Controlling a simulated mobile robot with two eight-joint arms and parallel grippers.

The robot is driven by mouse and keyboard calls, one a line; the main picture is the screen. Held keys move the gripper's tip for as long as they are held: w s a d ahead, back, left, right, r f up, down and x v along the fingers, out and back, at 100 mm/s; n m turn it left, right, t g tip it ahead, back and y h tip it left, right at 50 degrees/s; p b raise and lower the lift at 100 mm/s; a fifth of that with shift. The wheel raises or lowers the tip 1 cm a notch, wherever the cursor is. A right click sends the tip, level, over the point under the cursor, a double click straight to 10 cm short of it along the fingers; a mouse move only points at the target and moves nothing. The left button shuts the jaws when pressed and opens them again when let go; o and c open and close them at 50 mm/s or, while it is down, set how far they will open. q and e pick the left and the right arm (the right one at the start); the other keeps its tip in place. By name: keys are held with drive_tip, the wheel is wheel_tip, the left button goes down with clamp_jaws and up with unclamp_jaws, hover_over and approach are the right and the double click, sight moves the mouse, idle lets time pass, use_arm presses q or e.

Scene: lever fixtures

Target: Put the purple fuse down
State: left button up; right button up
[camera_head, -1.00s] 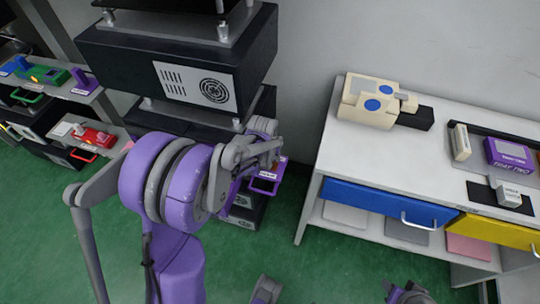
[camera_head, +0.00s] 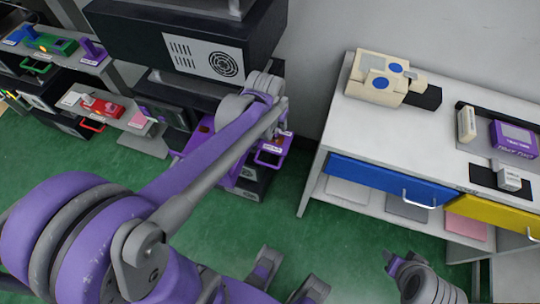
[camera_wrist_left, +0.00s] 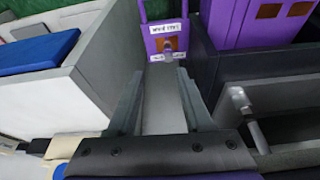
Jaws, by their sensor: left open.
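A purple fixture (camera_head: 236,172) with a purple loop handle (camera_head: 269,155) and small white labels stands low beside the black cabinet, partly hidden by my left arm. In the left wrist view the purple handle (camera_wrist_left: 165,37), with white labels and a short grey stub, lies ahead of my left gripper (camera_wrist_left: 158,76). The gripper is open and empty, with its fingertips apart from the handle. The purple body with brown squares (camera_wrist_left: 262,20) is at upper right. In the head view the left gripper is hidden behind its wrist. I cannot tell which purple part is the fuse.
A white bench (camera_head: 337,116) with blue (camera_head: 385,178) and yellow (camera_head: 500,215) drawers stands to the right. Green (camera_head: 50,43) and red (camera_head: 100,107) fixtures sit at the left. A black cabinet (camera_head: 135,35) is above the purple fixture. Green floor is open between.

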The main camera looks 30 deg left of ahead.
use_arm(q)
drive_tip(key=s+d+m, duration=0.1)
drive_tip(key=s+d, duration=0.3)
drive_tip(key=s, duration=0.4)
drive_tip(key=s+d+m+t, duration=0.1)
drive_tip(key=s+d, duration=0.3)
drive_tip(key=s, duration=0.4)
drive_tip(key=shift+s+d+f+h, duration=0.2)
drive_tip(key=shift+s+f+h, duration=0.05)
drive_tip(key=shift+s+h, duration=0.15)
